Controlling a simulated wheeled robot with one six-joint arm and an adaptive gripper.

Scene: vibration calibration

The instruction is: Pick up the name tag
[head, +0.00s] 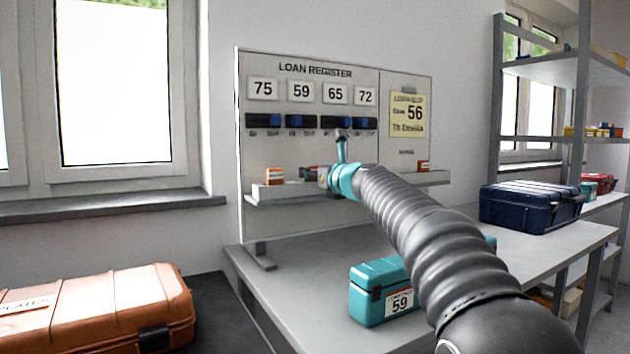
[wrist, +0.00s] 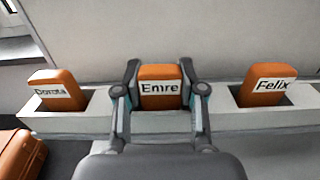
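Three orange name tags stand in slots of a pale ledge. In the wrist view they read Dorota (wrist: 57,91), Emre (wrist: 160,88) and Felix (wrist: 268,86). My gripper (wrist: 160,82) is open around the Emre tag, one finger on each side of it. A narrow gap seems to show beside the tag, and I cannot tell whether either finger touches it. In the head view my gripper (head: 318,177) is at the ledge, partly hiding its middle. The Dorota tag (head: 274,175) and the Felix tag (head: 423,166) show to either side.
The ledge (head: 262,198) runs along the front of the loan register board (head: 315,72). Below it, a teal case marked 59 (head: 368,310) stands on the grey bench (head: 300,290). A dark blue case (head: 530,205) is at the right, an orange case (head: 100,305) at the left.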

